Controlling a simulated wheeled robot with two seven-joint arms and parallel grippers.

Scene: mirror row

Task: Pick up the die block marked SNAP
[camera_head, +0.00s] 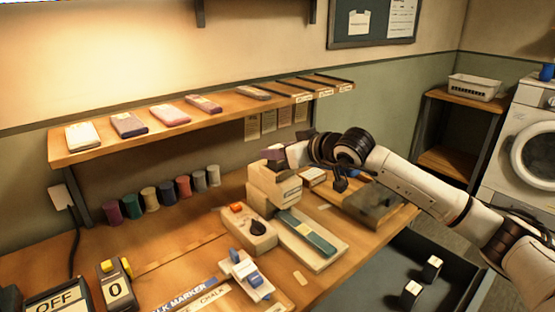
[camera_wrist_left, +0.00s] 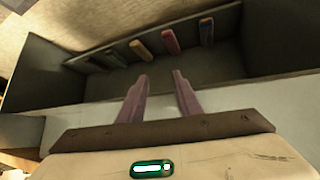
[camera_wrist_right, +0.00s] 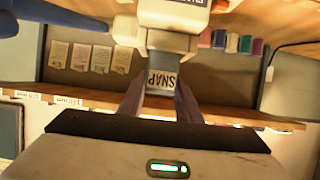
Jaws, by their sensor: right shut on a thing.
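The die block marked SNAP (camera_wrist_right: 161,83) shows in the right wrist view, a small block with a pale label whose letters appear upside down. My right gripper (camera_head: 275,155) is shut on it, with a purple finger on each side, above a stack of wooden boxes (camera_head: 274,190) in the head view. From the head, the block is hard to tell apart from the fingers, and I cannot tell whether it still touches the stack. My left gripper (camera_wrist_left: 160,80) shows only in the left wrist view. Its fingers are apart and empty, in front of a grey open drawer (camera_wrist_left: 50,87).
A wall shelf (camera_head: 75,145) with several flat coloured pieces runs behind the bench. Several coloured spools (camera_head: 150,198) stand below it. A green-topped block (camera_head: 308,235) and a wooden block with a red button (camera_head: 245,225) lie close in front of the stack.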

